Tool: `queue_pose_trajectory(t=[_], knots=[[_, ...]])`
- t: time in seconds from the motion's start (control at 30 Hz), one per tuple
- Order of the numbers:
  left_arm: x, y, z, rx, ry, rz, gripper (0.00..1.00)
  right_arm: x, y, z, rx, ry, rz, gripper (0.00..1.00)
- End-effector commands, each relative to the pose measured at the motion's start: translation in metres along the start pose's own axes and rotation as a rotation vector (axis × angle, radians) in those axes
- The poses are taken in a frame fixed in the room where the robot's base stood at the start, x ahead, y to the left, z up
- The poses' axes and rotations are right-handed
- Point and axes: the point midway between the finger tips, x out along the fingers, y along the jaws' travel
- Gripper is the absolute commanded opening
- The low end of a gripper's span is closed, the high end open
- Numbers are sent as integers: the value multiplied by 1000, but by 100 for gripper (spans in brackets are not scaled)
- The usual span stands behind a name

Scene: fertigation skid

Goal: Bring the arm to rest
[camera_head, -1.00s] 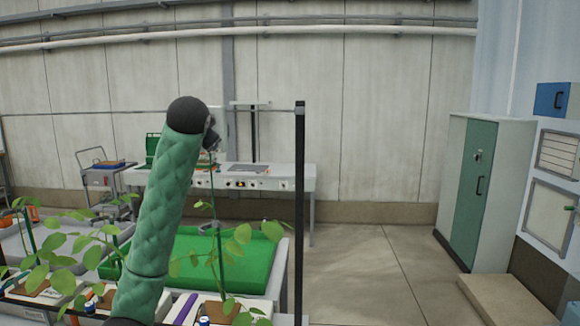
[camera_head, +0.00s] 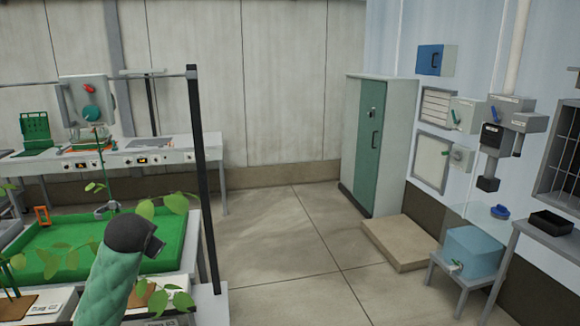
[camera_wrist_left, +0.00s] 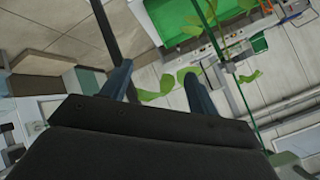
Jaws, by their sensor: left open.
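My left arm (camera_head: 112,275) rises from the bottom left of the head view, in a green quilted sleeve with a black joint at its top. The joint is in front of the green tray, and the gripper itself cannot be made out there. In the left wrist view my left gripper (camera_wrist_left: 157,70) has its two dark fingers spread apart with nothing held. Green leaves (camera_wrist_left: 160,88) show between and beyond the fingers; whether they touch cannot be told. My right arm and gripper are not in view.
Potted plants (camera_head: 168,300) and a green tray (camera_head: 50,235) surround the arm, with a black post (camera_head: 203,180) to its right. A workbench (camera_head: 100,160) stands behind. The floor (camera_head: 290,240) right of the post is open, up to a cabinet (camera_head: 375,145) and a blue container (camera_head: 472,252).

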Motion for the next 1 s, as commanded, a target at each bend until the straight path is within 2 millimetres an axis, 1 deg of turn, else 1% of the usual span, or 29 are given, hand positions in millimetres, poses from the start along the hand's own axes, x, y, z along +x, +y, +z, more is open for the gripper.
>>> queue_pose_trajectory(t=[0.03,0.1,0.17,0.3,0.47,0.6,0.77,0.8,1.0], knots=[[5,20,16,-2,-14,22,60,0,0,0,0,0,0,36],[8,44,35,-7,-31,49,60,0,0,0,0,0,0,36],[11,64,51,-12,-45,72,60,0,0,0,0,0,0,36],[13,110,90,-27,-78,123,60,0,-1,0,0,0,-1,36],[8,159,136,-49,-121,181,60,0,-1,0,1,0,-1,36],[-1,199,176,-72,-160,230,60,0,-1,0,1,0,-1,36],[-17,242,220,-103,-208,284,60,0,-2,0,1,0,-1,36],[-22,252,232,-111,-220,297,60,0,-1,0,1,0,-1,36],[-52,298,284,-157,-283,357,60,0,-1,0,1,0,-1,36]])
